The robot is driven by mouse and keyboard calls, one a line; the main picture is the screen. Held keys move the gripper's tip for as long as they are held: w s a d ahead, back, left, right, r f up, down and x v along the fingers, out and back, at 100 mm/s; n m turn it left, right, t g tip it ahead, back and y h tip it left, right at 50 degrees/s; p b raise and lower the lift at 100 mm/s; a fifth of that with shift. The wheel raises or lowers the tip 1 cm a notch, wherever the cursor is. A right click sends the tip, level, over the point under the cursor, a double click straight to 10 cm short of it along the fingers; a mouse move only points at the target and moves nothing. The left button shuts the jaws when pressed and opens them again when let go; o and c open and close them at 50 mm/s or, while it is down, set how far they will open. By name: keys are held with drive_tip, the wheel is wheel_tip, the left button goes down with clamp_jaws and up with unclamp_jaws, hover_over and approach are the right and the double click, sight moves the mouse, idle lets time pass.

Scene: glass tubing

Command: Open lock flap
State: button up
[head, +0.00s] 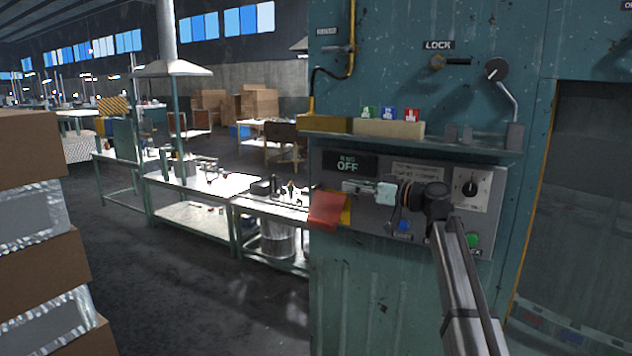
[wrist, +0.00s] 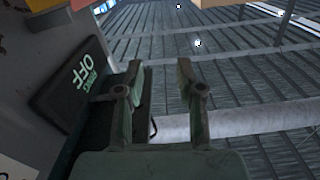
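A red flap (head: 327,208) sits at the lower left corner of the grey control panel (head: 375,218), over a yellow plate. I cannot tell for sure that it is the lock flap. A "LOCK" label (head: 438,45) is higher on the teal cabinet, above a small brass-coloured knob (head: 437,62) with a dark bar. My gripper (head: 352,187) is in front of the panel, just below the "OFF" display (head: 348,166) and above and right of the red flap. In the wrist view its two fingers (wrist: 158,82) are apart with nothing between them. The red flap does not show clearly there.
A shelf (head: 415,140) with green, blue and red labelled blocks juts out above the panel. A crank lever (head: 497,70) is at the upper right. A rotary switch (head: 470,188) and a green button (head: 473,240) are near my wrist. Stacked boxes stand far left.

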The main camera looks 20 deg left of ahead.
drive_tip(key=n+t+h+b, duration=0.4)
drive_tip(key=n+b, duration=0.1)
drive_tip(key=n, duration=0.3)
approach(316, 221)
drive_tip(key=shift+m, duration=0.3)
drive_tip(key=p+x, duration=0.2)
drive_tip(key=x, duration=0.2)
drive_tip(key=p+x, duration=0.2)
drive_tip(key=x, duration=0.3)
drive_tip(key=shift+w, duration=0.25)
drive_tip(key=shift+w+a+f+p, duration=0.25)
drive_tip(key=shift+a+p, duration=0.15)
drive_tip(key=shift+a, duration=0.1)
clamp_jaws()
